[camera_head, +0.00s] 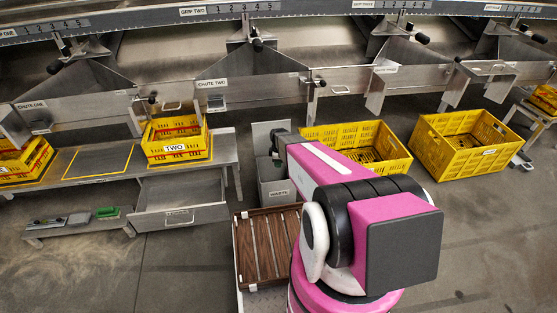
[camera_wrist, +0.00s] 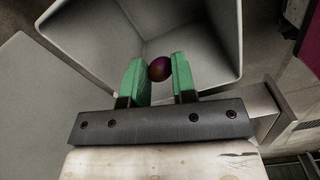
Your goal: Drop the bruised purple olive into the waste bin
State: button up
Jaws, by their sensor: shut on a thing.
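The purple olive (camera_wrist: 160,69) shows in the wrist view between the green fingertips of my gripper (camera_wrist: 159,75). My gripper is shut on it. The olive is dark purple with a reddish patch on one side. Behind it in the wrist view is the open mouth of a grey bin (camera_wrist: 215,85), and the olive and fingertips appear over that opening. In the head view the waste bin (camera_head: 277,190), grey and labelled WASTE, stands left of my arm. My gripper is hidden behind my arm there.
A slatted wooden tray (camera_head: 240,250) stands in front of the waste bin. Yellow crates stand behind (camera_head: 395,150) and to the right (camera_head: 462,168) on the floor. A metal bench (camera_head: 225,150) with yellow crate TWO (camera_head: 176,160) is at left.

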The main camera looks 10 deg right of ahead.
jog(key=shift+f, duration=1.45)
jog(key=o, duration=1)
jog(key=shift+c, duration=0.2)
notch_tip(320, 180, up, 11)
jog(key=shift+f, duration=0.1)
